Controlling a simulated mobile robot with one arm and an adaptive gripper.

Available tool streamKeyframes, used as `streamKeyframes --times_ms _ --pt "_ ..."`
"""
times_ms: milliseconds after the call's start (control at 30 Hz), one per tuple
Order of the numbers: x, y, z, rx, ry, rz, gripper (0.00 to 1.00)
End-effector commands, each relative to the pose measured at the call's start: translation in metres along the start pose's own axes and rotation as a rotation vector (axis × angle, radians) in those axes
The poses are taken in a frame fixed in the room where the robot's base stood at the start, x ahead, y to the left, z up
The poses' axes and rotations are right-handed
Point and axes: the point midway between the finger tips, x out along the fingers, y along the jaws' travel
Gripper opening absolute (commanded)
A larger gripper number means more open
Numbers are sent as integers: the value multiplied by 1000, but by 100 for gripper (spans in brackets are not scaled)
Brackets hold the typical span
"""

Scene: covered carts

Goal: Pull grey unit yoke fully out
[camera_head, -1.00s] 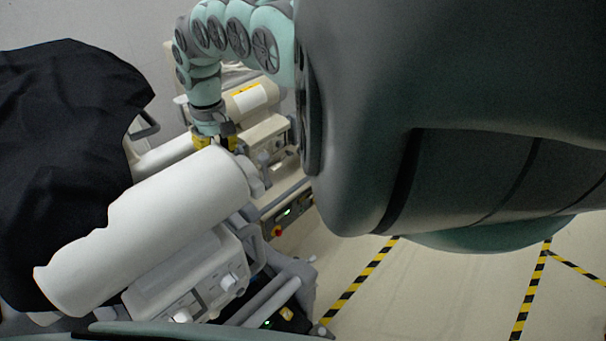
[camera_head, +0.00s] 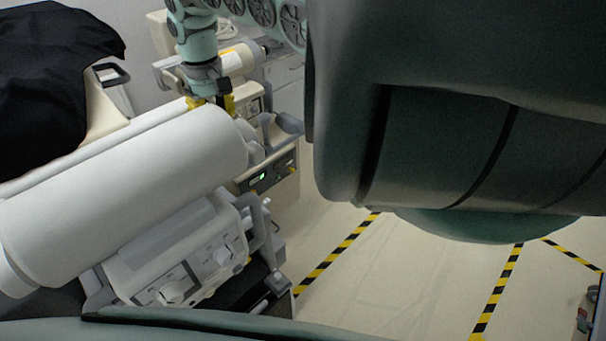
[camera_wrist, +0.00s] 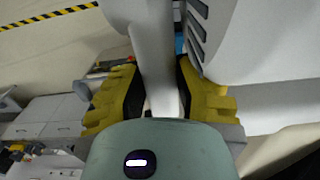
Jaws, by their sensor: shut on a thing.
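My gripper (camera_wrist: 160,95) has its yellow fingers on both sides of a pale grey bar (camera_wrist: 157,50) in the wrist view, which I take to be the yoke. The jaws are shut on it. In the head view my gripper (camera_head: 211,103) points down just behind the right end of a big white cylinder (camera_head: 125,190), which hides the fingertips and the held part. Below the cylinder is a pale grey unit (camera_head: 190,255) with knobs and a panel. I cannot tell from the head view how the yoke joins it.
A black cover (camera_head: 50,85) drapes over equipment at the left. Another cart with a beige cylinder (camera_head: 240,60) stands behind my gripper. Floor with yellow-black stripes (camera_head: 335,257) lies open at the right. A white drawer cabinet (camera_wrist: 45,117) shows in the wrist view.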

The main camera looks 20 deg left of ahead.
Motion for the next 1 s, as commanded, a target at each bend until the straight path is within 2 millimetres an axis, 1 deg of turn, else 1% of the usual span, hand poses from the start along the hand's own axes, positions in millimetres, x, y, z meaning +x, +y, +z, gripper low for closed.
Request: streamKeyframes --times_ms 33,267,300,567,600,1000 --pt "2 9 5 20 -9 -3 0" --pt "1 9 5 20 -9 -2 0" --pt "1 9 5 20 -9 -2 35" --pt "0 9 5 20 -8 -3 62" --pt "0 9 5 20 -8 -3 63" --pt "-2 9 4 20 -8 -3 63"
